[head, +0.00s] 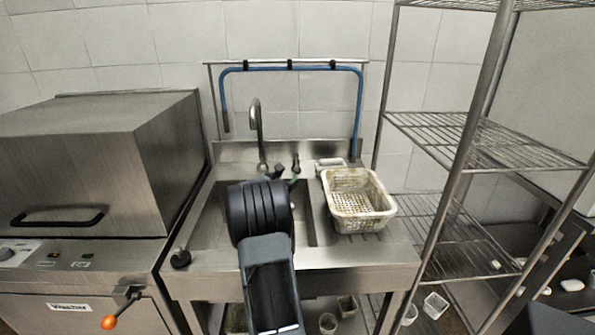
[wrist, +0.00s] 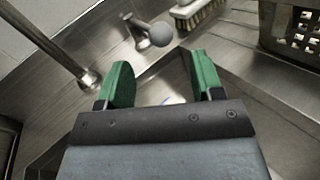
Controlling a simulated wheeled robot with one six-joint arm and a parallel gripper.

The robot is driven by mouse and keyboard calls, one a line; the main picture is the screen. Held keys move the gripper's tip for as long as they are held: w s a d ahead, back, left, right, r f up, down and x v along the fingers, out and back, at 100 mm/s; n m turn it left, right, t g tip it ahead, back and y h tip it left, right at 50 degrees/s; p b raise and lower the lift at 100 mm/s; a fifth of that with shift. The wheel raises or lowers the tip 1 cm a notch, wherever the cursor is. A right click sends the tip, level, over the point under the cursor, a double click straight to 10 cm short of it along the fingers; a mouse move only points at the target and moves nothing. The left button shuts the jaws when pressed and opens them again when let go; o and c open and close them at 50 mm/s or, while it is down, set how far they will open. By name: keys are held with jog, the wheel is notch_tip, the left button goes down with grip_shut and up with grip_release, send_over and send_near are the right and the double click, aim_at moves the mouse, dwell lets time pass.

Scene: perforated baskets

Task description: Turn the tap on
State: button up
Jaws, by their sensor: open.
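The tap (head: 257,130) is a tall metal gooseneck at the back of the sink, and its lower pipe and base (wrist: 58,50) show at the left in the wrist view. A short lever with a round grey knob (wrist: 160,34) sticks out from the back ledge. My gripper (wrist: 160,78) has two green fingers, spread apart with nothing between them. The knob lies beyond the fingertips, roughly in line with the gap, and appears apart from both. In the head view my arm hides much of the sink basin, and most of the gripper is hidden.
A cream perforated basket (head: 345,222) stands on the drainboard right of the basin. A brush (wrist: 196,12) lies on the back ledge. A boxy metal washer (head: 100,160) stands at the left, and wire shelving (head: 470,140) at the right. A blue hose (head: 290,70) hangs on the wall.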

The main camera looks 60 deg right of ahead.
aim_at(295, 171)
jog(key=d, duration=0.8)
jog(key=shift+w, duration=0.1)
jog(key=shift+c, duration=0.3)
